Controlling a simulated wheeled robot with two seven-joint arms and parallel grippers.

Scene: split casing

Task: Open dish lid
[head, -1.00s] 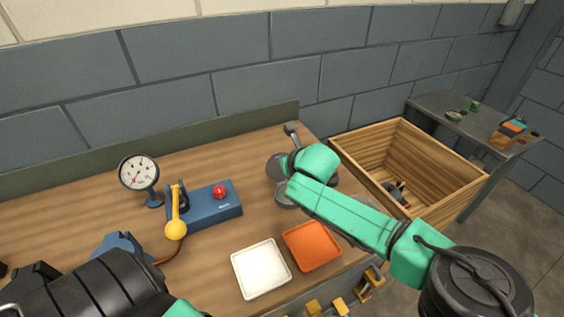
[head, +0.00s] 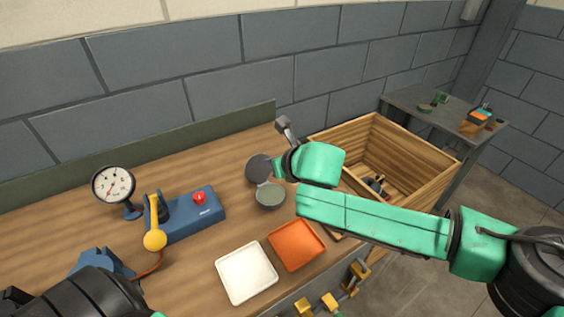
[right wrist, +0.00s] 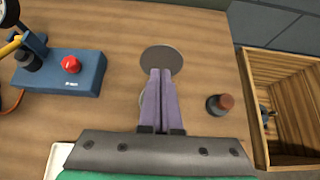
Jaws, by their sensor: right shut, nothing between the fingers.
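The round grey dish (head: 270,197) sits on the wooden bench, and its greenish-grey inside shows. Its dark round lid (head: 259,168) is swung back at the dish's far side, towards the wall. In the right wrist view the lid (right wrist: 162,60) is a flat grey disc just beyond the fingertips, and the dish is mostly hidden behind the fingers. My right gripper (right wrist: 160,71) is shut and empty, its tips overlapping the lid's near edge in the picture; I cannot tell whether they touch. My left arm shows at the lower left, but its gripper is out of view.
A blue box with a red button (head: 199,198) and a gauge (head: 113,185) stand left of the dish. White (head: 246,273) and orange (head: 296,245) trays lie nearer. A dark, red-topped knob (right wrist: 219,104) and a wooden crate (right wrist: 257,110) are to the right.

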